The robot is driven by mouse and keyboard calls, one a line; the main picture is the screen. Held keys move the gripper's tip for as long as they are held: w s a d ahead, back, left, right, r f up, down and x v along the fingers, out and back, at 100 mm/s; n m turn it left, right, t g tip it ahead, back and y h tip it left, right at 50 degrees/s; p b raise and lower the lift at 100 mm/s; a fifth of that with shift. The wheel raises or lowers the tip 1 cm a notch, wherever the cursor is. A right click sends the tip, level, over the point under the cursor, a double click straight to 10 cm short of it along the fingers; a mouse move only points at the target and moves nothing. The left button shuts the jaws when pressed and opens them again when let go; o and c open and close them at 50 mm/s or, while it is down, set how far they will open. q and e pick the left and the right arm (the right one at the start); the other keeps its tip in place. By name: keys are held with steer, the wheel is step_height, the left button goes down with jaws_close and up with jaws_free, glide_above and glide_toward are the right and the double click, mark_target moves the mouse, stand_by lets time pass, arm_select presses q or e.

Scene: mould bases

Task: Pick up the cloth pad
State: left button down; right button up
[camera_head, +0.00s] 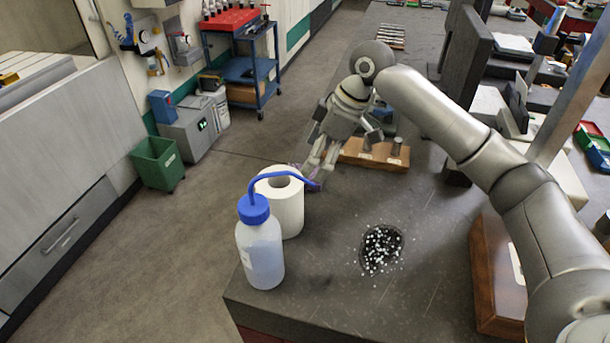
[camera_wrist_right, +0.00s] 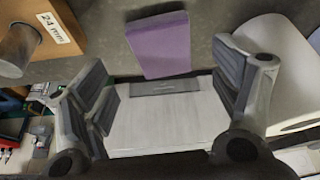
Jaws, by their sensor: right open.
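The cloth pad is a purple rectangular pad (camera_wrist_right: 159,45), seen whole in the right wrist view at the upper middle, lying on the dark bench top. My right gripper (camera_wrist_right: 162,88) is open, with its fingers spread to either side and nothing between the tips; the pad is just beyond them. In the head view my right gripper (camera_head: 318,167) points down at the bench's left edge, behind the white paper roll. There, the pad is mostly hidden by the fingers, roll and blue spout. My left gripper is not in view.
The white roll (camera_head: 288,208) and blue-capped wash bottle (camera_head: 260,255) stand close in front of the gripper. A wooden block with metal pegs (camera_head: 362,155) is just beyond it. A dark patch with white pellets (camera_head: 381,249) lies on the bench (camera_head: 330,290).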

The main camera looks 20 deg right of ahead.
steer(key=x, duration=0.3)
steer(key=shift+a+f+p, duration=0.25)
steer(key=shift+a+p, duration=0.05)
steer(key=shift+a, duration=0.1)
steer(key=shift+w+a+f, duration=0.1)
steer(key=shift+a+f, duration=0.05)
steer(key=shift+f, duration=0.25)
steer(key=c, duration=1)
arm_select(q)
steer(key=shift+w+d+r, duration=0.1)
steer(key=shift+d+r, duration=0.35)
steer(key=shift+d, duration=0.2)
arm_select(e)
steer(key=shift+c, duration=0.2)
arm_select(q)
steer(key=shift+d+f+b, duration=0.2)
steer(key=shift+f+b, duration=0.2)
arm_select(e)
step_height(320, 180, up, 10)
